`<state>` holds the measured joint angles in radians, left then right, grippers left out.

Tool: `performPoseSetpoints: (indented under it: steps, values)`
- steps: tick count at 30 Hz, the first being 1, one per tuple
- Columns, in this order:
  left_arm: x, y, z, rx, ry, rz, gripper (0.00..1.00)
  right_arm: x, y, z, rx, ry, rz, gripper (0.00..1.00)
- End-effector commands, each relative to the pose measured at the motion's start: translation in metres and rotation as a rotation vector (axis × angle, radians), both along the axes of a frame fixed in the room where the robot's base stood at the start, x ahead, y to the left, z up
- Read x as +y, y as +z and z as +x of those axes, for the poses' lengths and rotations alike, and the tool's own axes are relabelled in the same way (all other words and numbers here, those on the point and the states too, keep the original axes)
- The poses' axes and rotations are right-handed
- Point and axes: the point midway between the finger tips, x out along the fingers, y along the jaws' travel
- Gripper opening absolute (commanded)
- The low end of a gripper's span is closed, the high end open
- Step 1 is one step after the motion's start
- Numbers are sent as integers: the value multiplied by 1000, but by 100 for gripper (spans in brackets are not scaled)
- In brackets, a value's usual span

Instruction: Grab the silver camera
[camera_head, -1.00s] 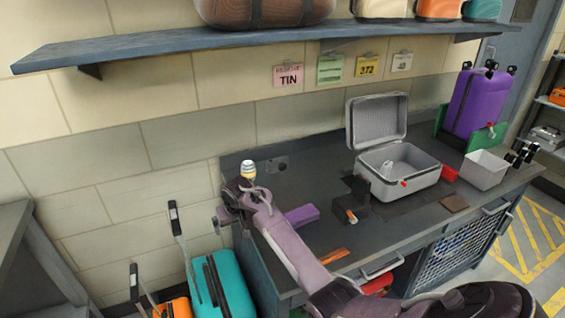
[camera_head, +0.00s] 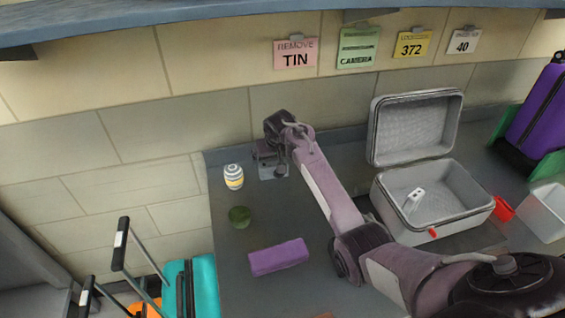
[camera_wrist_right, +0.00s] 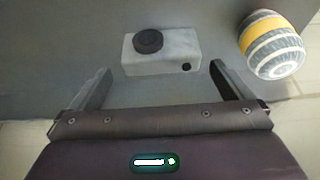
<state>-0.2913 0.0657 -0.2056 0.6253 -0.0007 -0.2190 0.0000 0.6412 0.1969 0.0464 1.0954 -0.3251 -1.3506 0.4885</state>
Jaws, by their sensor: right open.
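The silver camera (camera_wrist_right: 172,52) lies on the dark worktop, a pale box with a dark round lens. In the right wrist view it is just beyond and between the fingertips of my right gripper (camera_wrist_right: 160,70). The jaws are apart with nothing held. In the head view the right gripper (camera_head: 273,151) is over the back left of the worktop, and the camera (camera_head: 267,173) shows just below it, partly hidden by the gripper. I cannot tell how high the fingers are above it. My left gripper is not in view.
A striped tin (camera_head: 233,177) stands close left of the camera. A dark green round thing (camera_head: 239,217) and a purple block (camera_head: 280,257) lie nearer. An open grey case (camera_head: 460,218) stands right of my arm. Label cards, including a green CAMERA card (camera_head: 358,48), hang above.

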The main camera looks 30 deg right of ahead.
Motion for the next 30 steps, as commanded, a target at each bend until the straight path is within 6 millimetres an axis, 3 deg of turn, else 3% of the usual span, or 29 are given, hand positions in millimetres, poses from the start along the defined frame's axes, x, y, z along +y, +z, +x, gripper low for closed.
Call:
performPoseSetpoints:
  steps: [3,8,12,18,27,30]
  values:
    - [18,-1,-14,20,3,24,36,-2,-9,3,1,0,-1,100]
    - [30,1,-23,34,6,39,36,-4,-19,9,1,-1,-1,100]
    - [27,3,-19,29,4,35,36,-8,-36,16,2,-3,-2,100]
    - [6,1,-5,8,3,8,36,-9,-55,23,0,-1,-1,100]
    - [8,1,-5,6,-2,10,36,-10,-58,25,-1,-1,-1,100]
    - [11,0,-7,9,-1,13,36,-10,-58,24,-1,-1,-1,88]
